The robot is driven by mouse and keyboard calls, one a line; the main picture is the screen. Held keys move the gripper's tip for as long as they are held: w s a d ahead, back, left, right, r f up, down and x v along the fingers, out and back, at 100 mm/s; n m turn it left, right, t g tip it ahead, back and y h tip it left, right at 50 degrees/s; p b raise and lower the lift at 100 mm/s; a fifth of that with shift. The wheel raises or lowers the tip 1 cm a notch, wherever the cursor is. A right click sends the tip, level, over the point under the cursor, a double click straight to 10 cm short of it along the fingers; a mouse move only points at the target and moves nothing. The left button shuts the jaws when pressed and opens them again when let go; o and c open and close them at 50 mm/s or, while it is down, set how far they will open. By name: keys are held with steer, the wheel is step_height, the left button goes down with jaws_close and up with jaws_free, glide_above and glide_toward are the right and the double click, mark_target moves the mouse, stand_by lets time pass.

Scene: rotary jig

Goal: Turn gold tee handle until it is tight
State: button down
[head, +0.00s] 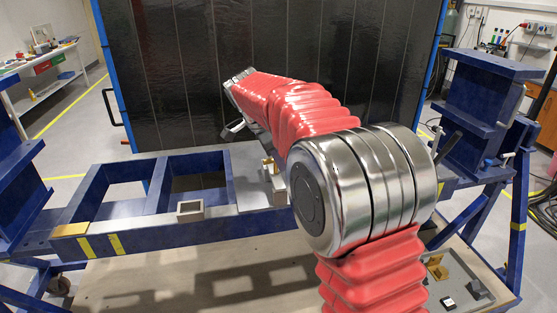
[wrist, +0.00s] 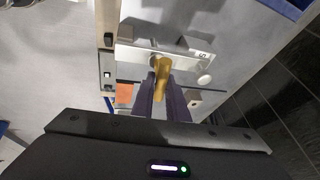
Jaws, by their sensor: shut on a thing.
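The gold tee handle (wrist: 162,76) shows in the middle of the wrist view, in front of a pale metal plate (wrist: 138,58). My gripper (wrist: 163,92) has its two dark purple fingers on either side of the handle and is shut on it. The fingers partly cover the handle's lower part, so how far it is turned cannot be told.
A blue frame (head: 150,232) with an open square grey socket (head: 190,210) spans the head view. A dark panel (head: 185,80) stands behind it.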

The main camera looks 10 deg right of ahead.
steer(key=shift+a+m, duration=0.1)
steer(key=shift+m, duration=0.4)
steer(key=c, duration=1.8)
jaws_free()
steer(key=shift+o, duration=0.2)
steer(key=v, duration=1.3)
steer(key=shift+a+r, duration=0.2)
steer(key=shift+r, duration=0.1)
steer(key=shift+w, duration=0.15)
